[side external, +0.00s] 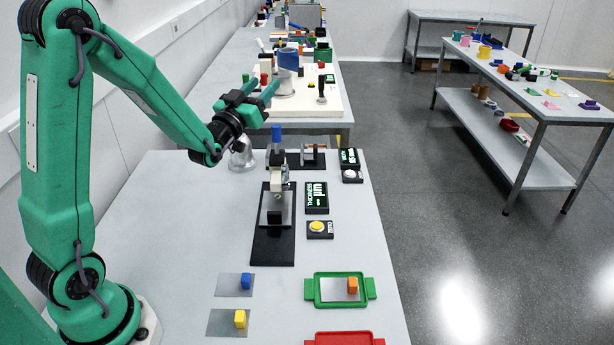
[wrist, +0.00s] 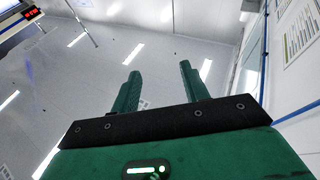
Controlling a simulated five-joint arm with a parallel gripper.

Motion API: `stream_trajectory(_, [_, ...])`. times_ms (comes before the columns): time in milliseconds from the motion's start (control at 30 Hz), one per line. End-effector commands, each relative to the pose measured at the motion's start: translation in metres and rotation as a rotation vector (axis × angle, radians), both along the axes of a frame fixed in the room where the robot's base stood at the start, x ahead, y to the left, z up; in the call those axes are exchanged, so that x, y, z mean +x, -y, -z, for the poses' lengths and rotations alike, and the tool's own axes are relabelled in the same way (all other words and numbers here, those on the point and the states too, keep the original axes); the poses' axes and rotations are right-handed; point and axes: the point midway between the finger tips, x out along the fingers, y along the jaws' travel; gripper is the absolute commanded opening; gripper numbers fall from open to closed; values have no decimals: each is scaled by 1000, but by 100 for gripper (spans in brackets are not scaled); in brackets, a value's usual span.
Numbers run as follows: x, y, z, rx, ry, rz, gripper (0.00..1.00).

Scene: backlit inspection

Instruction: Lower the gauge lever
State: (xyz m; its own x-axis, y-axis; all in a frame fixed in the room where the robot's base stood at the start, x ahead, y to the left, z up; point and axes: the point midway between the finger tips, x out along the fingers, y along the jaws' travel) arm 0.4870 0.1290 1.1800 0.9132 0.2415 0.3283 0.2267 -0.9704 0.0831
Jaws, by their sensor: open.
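The gauge (side external: 278,180) stands upright on a black base (side external: 272,248) in the middle of the near table, with a blue-topped upright lever (side external: 277,133) above it. A dark block (side external: 274,216) shows at the front of the gauge; I cannot tell whether it is a loose part. My gripper (side external: 264,84) is open and empty, raised above the table and higher in the picture than the lever, apart from it. In the wrist view my two green fingers (wrist: 158,78) are spread with nothing between them; neither gauge nor lever shows there.
A thickness display (side external: 317,197) and yellow button (side external: 317,227) sit right of the gauge. Nearer are a blue block (side external: 246,281), a yellow block (side external: 240,318), a green tray (side external: 312,290) holding an orange block (side external: 352,285), and a red tray (side external: 345,338). The table's left part is clear.

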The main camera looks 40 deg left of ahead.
Motion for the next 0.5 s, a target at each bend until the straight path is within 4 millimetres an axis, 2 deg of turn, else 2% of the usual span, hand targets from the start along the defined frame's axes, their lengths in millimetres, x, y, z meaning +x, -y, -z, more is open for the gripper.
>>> stream_trajectory(500, [61, -16, 25, -136, -211, 16, 45])
